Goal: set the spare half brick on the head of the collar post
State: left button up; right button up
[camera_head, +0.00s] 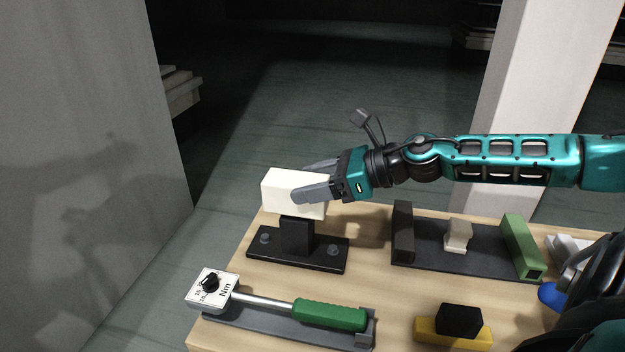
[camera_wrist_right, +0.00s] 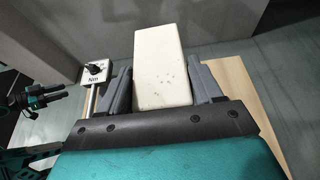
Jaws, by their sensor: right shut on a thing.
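The spare half brick (camera_head: 285,190) is a cream block. My right gripper (camera_head: 318,180) is shut on it, one finger along each long side. The brick lies level directly over the collar post (camera_head: 297,238), a dark square stub on a black bolted base plate. The brick's underside hides the post's head, and I cannot tell whether they touch. In the right wrist view the brick (camera_wrist_right: 162,68) sits between the fingers (camera_wrist_right: 163,85).
A torque wrench (camera_head: 330,314) with a green handle lies in a grey cradle in front of the post. To the right stand a dark tray (camera_head: 480,255) with a small pale block and a green end, and a black block (camera_head: 460,320) on a yellow base. A grey wall (camera_head: 90,150) rises left.

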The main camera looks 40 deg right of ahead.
jog(key=shift+f+b, duration=0.5)
jog(key=shift+f, duration=0.1)
dwell(0.9)
jog(key=o, duration=1.4)
